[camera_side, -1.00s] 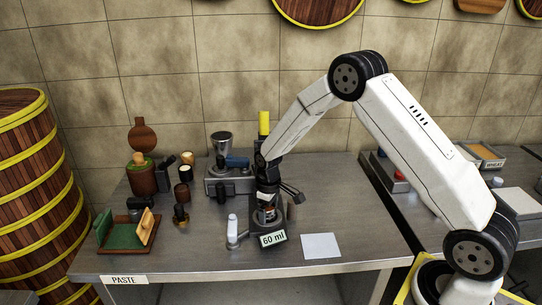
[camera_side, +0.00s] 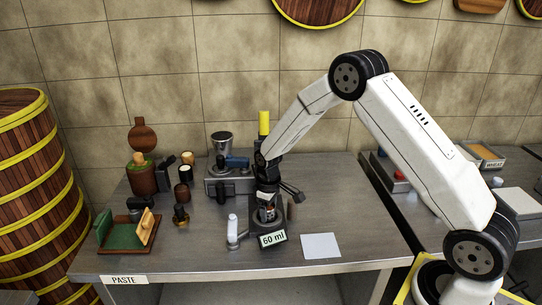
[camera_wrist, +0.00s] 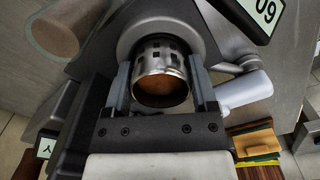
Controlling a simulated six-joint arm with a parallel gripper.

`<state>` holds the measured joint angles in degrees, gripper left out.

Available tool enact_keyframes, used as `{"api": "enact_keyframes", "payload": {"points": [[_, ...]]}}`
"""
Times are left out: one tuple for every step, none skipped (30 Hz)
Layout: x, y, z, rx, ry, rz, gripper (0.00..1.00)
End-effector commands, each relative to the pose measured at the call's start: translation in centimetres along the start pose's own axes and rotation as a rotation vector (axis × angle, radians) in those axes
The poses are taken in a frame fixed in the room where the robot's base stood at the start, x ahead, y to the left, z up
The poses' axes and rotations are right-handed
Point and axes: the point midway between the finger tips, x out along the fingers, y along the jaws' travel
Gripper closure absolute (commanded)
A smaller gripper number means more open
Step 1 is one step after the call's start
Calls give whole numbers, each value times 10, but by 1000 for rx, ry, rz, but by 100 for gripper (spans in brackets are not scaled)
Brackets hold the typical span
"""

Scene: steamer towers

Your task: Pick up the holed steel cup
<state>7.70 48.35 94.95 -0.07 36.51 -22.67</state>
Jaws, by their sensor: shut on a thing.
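The holed steel cup (camera_wrist: 160,56) shows in the wrist view as a shiny cylinder with square holes around its upper wall and brown matter inside. My gripper (camera_wrist: 162,82) has a grey finger on each side of the cup and is shut on it. In the side view my gripper (camera_side: 267,207) points down at the machine with the "60 ml" label (camera_side: 273,239). The cup is upright at that machine's round grey seat (camera_wrist: 200,28); I cannot tell whether it still touches the seat. In the side view the cup is mostly hidden by the gripper.
A white-handled lever (camera_side: 232,229) stands left of the machine. A white sheet (camera_side: 320,246) lies to its right, with bare table around it. A grinder-like device (camera_side: 228,180) stands behind. A green-and-wood holder (camera_side: 127,236) and several dark tools are at the left.

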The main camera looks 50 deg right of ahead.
Motion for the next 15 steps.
{"api": "enact_keyframes", "payload": {"points": [[-2,0,0,0,1,0,100],[-4,0,0,0,1,1,100],[-6,0,-1,0,2,1,100],[-8,0,-1,0,2,1,100],[-10,0,-1,0,2,1,100],[-14,0,-1,0,2,0,100],[-17,0,-1,0,1,0,100],[-20,0,-1,0,1,0,100],[-25,0,-1,0,2,0,100],[-29,0,-1,0,2,0,100],[-32,0,1,-1,0,-1,100],[-35,-2,4,0,-1,-1,100],[-38,-3,6,0,-1,-1,100],[-41,-3,9,0,0,-1,100],[-45,-5,12,0,-1,-1,100]]}}
